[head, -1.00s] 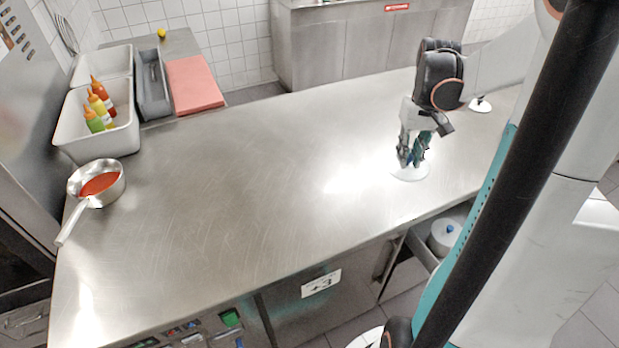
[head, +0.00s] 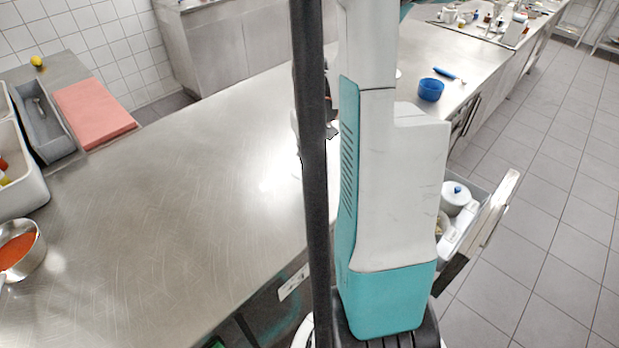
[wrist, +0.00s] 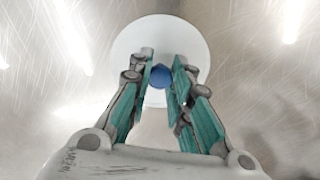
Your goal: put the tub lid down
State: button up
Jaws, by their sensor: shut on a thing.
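The tub lid (wrist: 160,40) is a round white disc with a blue knob (wrist: 160,76), seen from above in the wrist view over brushed steel. My gripper (wrist: 161,82) has its teal-padded fingers on either side of the knob, shut on it. I cannot tell whether the lid touches the steel. In the head view my own arm and a dark post hide the lid and nearly all of the gripper.
The steel counter (head: 180,180) is broadly clear. At left are a pan of red sauce (head: 18,250), a white bin (head: 20,190), a grey tray (head: 45,120) and a red board (head: 93,110). A blue bowl (head: 431,90) stands beyond my arm. An open drawer (head: 490,220) holds a white lidded pot (head: 455,197).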

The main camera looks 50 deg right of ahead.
aim_at(310, 174)
notch_tip(310, 174, down, 7)
jog(key=shift+r+b, duration=0.1)
jog(key=shift+b, duration=0.8)
jog(key=shift+r, duration=0.1)
jog(key=o, duration=0.5)
jog(key=shift+f, duration=0.2)
jog(key=shift+c, duration=0.2)
jog(key=o, duration=0.4)
jog(key=shift+o, duration=0.2)
jog(key=shift+r, duration=0.1)
notch_tip(310, 174, up, 12)
jog(key=p, duration=0.3)
jog(key=shift+r+p, duration=0.1)
jog(key=shift+p, duration=0.2)
